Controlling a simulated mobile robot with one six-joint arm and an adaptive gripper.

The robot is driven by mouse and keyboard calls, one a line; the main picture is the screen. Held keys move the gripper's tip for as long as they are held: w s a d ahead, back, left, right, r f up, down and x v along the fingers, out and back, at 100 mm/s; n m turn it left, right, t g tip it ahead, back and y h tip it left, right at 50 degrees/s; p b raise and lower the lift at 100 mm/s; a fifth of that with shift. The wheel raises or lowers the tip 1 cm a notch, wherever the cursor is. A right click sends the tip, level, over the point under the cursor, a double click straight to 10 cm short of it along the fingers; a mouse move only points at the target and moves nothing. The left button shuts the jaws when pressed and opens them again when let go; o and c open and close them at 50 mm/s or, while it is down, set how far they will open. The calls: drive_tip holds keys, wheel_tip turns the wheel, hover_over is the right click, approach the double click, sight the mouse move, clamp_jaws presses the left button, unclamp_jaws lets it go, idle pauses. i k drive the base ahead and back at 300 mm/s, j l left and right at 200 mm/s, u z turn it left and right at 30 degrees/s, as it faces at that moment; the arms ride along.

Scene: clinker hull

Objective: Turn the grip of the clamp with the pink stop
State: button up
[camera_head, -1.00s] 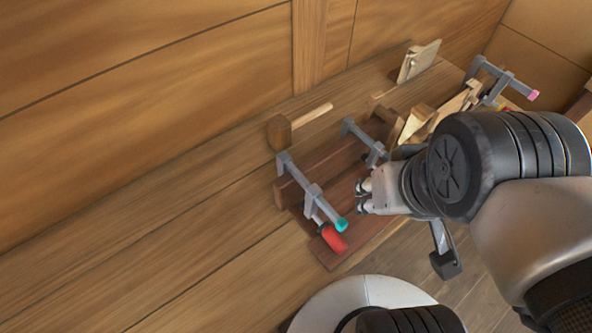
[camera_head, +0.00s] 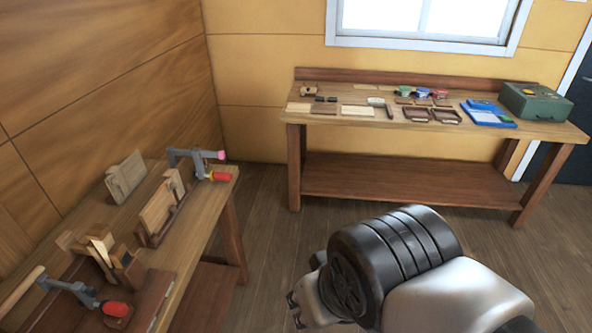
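The clamp with the pink stop (camera_head: 190,156) is at the right end of the left workbench. Its grey bar carries the pink stop (camera_head: 221,155) at its end, and its red grip (camera_head: 222,177) sticks out just below, near the bench's end. It sits by upright wooden boards. My gripper (camera_head: 294,309) is low in the middle of the picture, in front of the floor, to the right of and below the clamp and clear of it. Its two dark fingertips are apart, with nothing seen between them.
Another clamp with a red grip (camera_head: 116,309) sits at the lower left. Wooden pieces (camera_head: 125,176) stand on the left bench (camera_head: 200,215). A second bench (camera_head: 420,112) with small parts, a blue tray (camera_head: 489,113) and a green box (camera_head: 537,101) stands at the back. Floor between them is clear.

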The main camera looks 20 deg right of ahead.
sight(220, 176)
drive_tip(key=i+z, duration=0.35)
drive_tip(key=i, duration=0.7)
